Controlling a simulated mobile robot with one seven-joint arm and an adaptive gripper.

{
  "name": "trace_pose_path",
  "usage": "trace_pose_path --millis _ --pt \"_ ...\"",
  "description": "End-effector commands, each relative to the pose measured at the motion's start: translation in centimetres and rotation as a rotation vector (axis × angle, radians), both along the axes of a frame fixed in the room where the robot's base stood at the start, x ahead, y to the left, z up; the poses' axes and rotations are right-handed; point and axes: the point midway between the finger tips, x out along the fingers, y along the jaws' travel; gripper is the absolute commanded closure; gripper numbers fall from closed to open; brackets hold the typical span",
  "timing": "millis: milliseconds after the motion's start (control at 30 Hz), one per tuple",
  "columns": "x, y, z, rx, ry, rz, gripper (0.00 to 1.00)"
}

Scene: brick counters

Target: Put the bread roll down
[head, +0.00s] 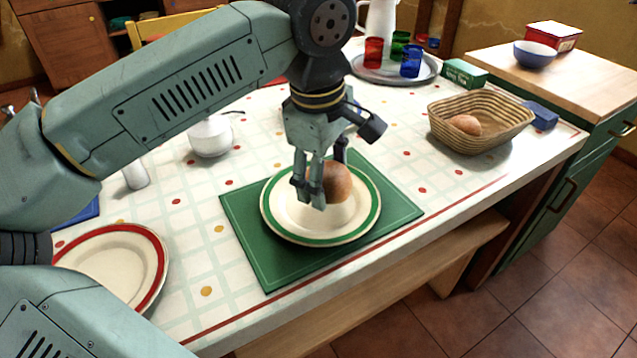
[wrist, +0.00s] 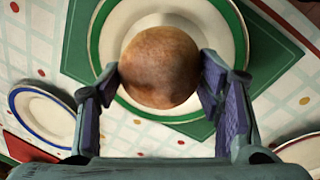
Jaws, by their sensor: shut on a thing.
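A round brown bread roll (head: 336,183) is between the fingers of my gripper (head: 320,186), over the white plate with a green rim (head: 290,225). In the wrist view the roll (wrist: 159,67) sits between both fingertips (wrist: 160,84), and the green-rimmed plate (wrist: 215,45) is behind it. My gripper is shut on the roll. I cannot tell for sure whether the roll touches the plate. The plate lies on a green placemat (head: 262,265). A second roll (head: 466,125) lies in a wicker basket (head: 490,137) at the right.
A red-rimmed plate (head: 120,262) is at the front left. A white sugar pot (head: 210,136) stands behind the placemat. A metal tray (head: 388,78) with coloured glasses is at the back. A green box (head: 465,74) stands behind the basket. The table's front edge runs close to the placemat.

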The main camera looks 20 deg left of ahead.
Motion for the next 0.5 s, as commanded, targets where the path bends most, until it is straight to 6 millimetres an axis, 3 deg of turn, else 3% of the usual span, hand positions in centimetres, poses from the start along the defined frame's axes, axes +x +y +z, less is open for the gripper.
trace_pose_path --millis 200,333,500 --pt "0.7 1.5 -0.1 -0.002 0.000 0.002 0.61" --pt "0.6 1.5 -3.1 0.000 0.001 -0.001 0.61" --pt "0.7 1.4 -3.8 0.000 -0.001 -0.001 0.61"
